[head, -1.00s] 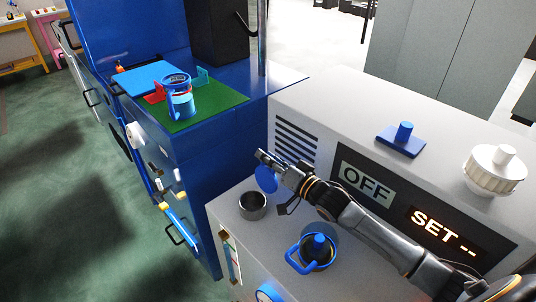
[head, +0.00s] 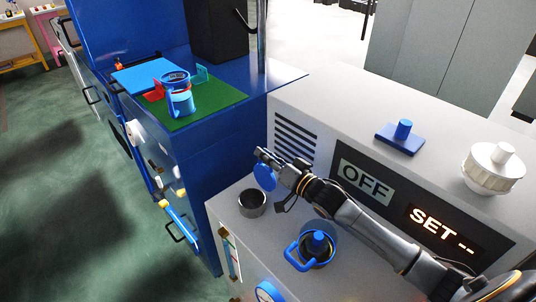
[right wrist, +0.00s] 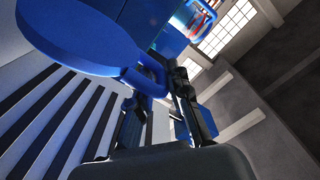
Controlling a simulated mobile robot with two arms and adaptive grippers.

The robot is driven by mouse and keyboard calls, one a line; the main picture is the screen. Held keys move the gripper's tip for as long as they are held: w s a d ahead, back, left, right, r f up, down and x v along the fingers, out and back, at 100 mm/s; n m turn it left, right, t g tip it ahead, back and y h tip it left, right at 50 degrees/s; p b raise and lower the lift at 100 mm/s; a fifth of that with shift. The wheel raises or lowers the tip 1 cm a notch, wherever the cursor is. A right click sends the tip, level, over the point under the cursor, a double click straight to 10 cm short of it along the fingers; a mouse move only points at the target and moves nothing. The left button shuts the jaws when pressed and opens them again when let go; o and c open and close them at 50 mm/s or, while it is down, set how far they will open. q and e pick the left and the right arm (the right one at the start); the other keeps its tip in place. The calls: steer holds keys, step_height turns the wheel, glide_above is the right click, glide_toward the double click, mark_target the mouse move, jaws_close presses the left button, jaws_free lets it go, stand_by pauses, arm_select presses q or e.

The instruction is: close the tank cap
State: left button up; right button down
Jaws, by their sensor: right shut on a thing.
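The tank cap, a flat blue disc (head: 264,178), is held on edge, tilted, in my right gripper (head: 272,160). In the right wrist view the cap (right wrist: 75,35) fills the upper left, and the fingers (right wrist: 160,95) are shut on its short blue stem. A round dark tank opening with a metal rim (head: 252,202) stands on the lower white surface. The cap is apart from the opening, above it and slightly to its right in the head view. My left gripper is not in view.
A blue-handled jug (head: 312,250) stands on the white surface below my right forearm. The white machine (head: 400,95) with its OFF display (head: 366,184) rises behind the arm. It carries a blue knob (head: 403,133) and a white cap (head: 492,168).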

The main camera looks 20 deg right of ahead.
steer(key=s+a+f+n, duration=0.1)
steer(key=s+a+n, duration=0.1)
steer(key=a+n, duration=0.4)
steer(key=shift+s+a+f+p, duration=0.2)
steer(key=shift+a+f+p, duration=0.1)
steer(key=shift+a+p, duration=0.1)
stand_by(0.4)
steer(key=c, duration=1.4)
jaws_free()
steer(key=shift+c, duration=0.2)
steer(key=shift+o, duration=0.3)
steer(key=shift+r, duration=0.15)
step_height(320, 180, up, 10)
